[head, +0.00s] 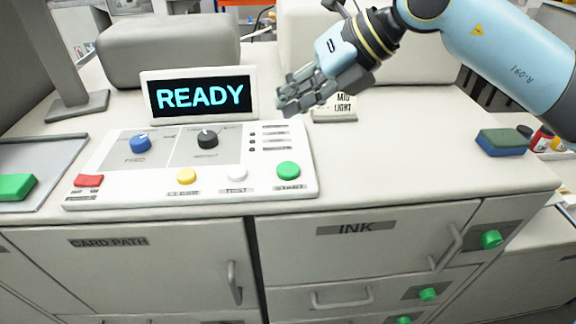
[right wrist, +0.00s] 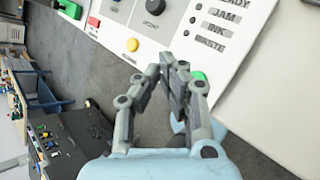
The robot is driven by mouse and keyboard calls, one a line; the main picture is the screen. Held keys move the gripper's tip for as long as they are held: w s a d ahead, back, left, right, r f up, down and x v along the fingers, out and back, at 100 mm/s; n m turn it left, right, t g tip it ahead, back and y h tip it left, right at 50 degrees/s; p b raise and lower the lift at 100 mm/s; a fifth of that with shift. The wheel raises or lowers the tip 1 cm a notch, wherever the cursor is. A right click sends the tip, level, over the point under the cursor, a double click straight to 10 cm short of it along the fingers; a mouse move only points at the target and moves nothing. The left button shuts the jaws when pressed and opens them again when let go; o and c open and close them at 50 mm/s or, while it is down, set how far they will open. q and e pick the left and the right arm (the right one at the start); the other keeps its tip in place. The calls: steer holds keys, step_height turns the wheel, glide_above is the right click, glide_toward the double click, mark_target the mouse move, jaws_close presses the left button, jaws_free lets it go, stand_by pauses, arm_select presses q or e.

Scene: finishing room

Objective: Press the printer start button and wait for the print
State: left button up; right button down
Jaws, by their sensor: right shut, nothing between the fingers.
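The printer's white control panel (head: 215,196) lies on the counter in the head view. The green start button (head: 288,169) is at its front right; a little of it shows beside my fingers in the right wrist view (right wrist: 199,76). The display (head: 200,96) behind the panel reads READY. My right gripper (head: 286,106) is shut and empty, in the air over the panel's back right, apart from the start button. In the right wrist view its fingertips (right wrist: 166,66) meet in front of the panel. My left gripper is not in view.
Yellow (head: 186,176), white (head: 237,174) and red (head: 89,181) buttons sit along the panel's front. Blue (head: 140,144) and black (head: 207,139) knobs stand behind them. A blue-green sponge (head: 502,142) lies right; the counter between is clear.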

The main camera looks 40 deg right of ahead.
mark_target(290, 165)
steer(key=shift+f+b, duration=3.55)
steer(key=shift+f, duration=0.85)
steer(key=shift+f, duration=0.1)
steer(key=shift+f+b, duration=0.3)
steer(key=shift+f+b, duration=0.3)
steer(key=shift+f, duration=0.05)
steer(key=shift+r+p, duration=0.7)
steer(key=shift+r, duration=0.1)
step_height(290, 165, up, 5)
steer(key=p, duration=0.4)
steer(key=shift+r, duration=0.1)
